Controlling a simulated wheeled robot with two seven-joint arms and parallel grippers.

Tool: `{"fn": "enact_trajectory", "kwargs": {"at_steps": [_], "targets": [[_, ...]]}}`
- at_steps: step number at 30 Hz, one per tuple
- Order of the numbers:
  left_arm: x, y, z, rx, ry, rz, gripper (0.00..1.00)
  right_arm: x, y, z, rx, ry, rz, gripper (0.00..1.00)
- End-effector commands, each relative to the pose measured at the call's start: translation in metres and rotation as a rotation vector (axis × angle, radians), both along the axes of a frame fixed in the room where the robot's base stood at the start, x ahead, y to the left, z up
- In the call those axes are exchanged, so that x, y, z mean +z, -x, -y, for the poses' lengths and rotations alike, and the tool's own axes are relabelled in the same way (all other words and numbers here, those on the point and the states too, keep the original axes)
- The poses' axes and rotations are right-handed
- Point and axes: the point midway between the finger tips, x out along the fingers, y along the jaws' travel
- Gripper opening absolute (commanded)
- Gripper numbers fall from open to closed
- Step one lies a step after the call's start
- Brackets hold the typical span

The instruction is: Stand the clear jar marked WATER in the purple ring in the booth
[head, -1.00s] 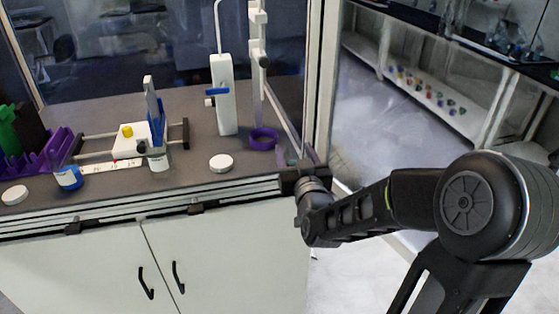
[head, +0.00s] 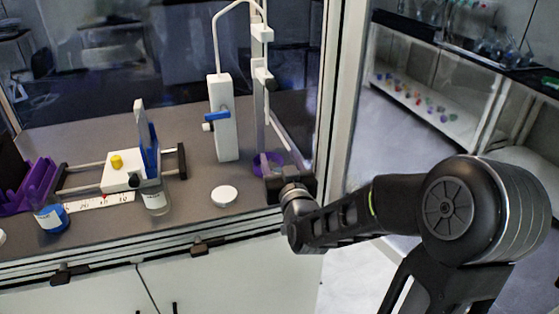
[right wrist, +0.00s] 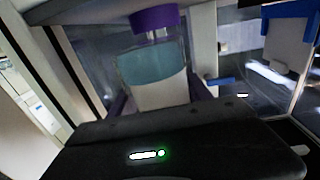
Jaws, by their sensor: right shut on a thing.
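The purple ring (head: 266,160) lies on the booth floor near the right post, and part of it is hidden behind my gripper. My right gripper (head: 277,183) is just in front of the ring at the booth's front edge. In the right wrist view it is shut on a clear jar (right wrist: 150,65) with a pale label and a teal-tinted part; the word on it is not legible. The purple ring (right wrist: 155,18) shows beyond the jar at the top of that view. Whether jar and ring touch, I cannot tell. My left gripper is out of view.
A white disc (head: 224,195) lies to the left. Another labelled jar (head: 155,199), a blue-filled jar (head: 51,218) and a purple rack (head: 38,185) are further left. The booth post (head: 335,100) is close on the right.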

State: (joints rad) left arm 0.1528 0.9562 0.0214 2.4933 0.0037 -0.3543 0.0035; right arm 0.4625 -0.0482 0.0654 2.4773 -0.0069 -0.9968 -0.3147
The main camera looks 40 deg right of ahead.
Motion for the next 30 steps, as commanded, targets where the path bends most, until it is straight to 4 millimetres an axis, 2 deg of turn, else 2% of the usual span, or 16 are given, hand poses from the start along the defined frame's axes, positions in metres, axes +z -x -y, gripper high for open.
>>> {"fn": "enact_trajectory", "kwargs": {"at_steps": [8,24,30], "targets": [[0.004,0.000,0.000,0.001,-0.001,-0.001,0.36,0.001,-0.013,0.005,0.000,0.000,0.001,0.05],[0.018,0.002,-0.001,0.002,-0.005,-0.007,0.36,0.002,-0.066,0.023,0.000,-0.001,0.001,0.05],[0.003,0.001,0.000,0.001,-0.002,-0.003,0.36,-0.002,-0.087,0.030,0.000,0.001,0.004,0.05]]}}
